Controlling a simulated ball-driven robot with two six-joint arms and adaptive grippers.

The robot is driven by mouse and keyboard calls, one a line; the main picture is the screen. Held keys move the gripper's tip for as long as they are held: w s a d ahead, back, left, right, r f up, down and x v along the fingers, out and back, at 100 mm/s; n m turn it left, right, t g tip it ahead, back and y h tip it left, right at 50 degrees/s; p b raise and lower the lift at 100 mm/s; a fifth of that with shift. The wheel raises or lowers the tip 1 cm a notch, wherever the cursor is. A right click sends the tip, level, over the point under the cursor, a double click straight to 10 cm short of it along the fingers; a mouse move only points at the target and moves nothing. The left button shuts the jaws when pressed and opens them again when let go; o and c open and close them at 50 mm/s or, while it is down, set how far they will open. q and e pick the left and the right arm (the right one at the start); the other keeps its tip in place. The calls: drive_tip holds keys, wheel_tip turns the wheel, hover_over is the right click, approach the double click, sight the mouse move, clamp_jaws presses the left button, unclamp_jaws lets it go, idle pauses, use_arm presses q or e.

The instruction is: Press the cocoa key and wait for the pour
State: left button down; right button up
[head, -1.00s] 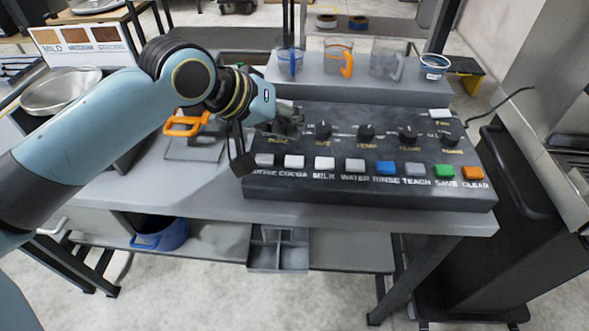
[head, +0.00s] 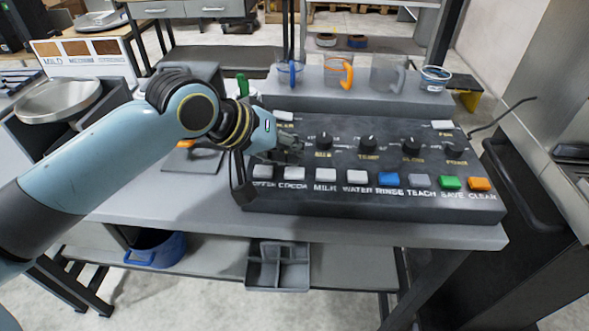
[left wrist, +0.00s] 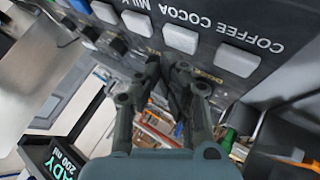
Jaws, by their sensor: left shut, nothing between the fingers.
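The cocoa key (head: 294,173) is a white square key, second from the left in the front row of the dark control panel (head: 400,203). It also shows in the left wrist view (left wrist: 181,38), left of the coffee key (left wrist: 237,59). My left gripper (head: 298,148) is shut and empty. It is above the panel, just behind the cocoa key in the head view, near the leftmost dial, which it hides. In the left wrist view my left gripper (left wrist: 174,68) has its closed tips just short of the cocoa key, apart from it in the picture. My right gripper is out of view.
Other keys flank it: milk (head: 326,174), water (head: 356,176), rinse (head: 388,179) and more. Dials (head: 367,142) stand behind the keys. Clear jugs (head: 338,72) stand on the raised shelf behind. A blue bin (head: 155,250) sits below.

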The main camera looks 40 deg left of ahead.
sight(292, 169)
use_arm(q)
drive_tip(key=shift+f, duration=0.1)
idle(0.7)
drive_tip(key=shift+f, duration=0.25)
drive_tip(key=shift+f, duration=0.55)
idle(0.8)
drive_tip(key=shift+r, duration=0.15)
drive_tip(key=shift+r+p, duration=0.8)
drive_tip(key=shift+p, duration=0.5)
wheel_tip(292, 169, up, 5)
drive_tip(key=p, duration=0.6)
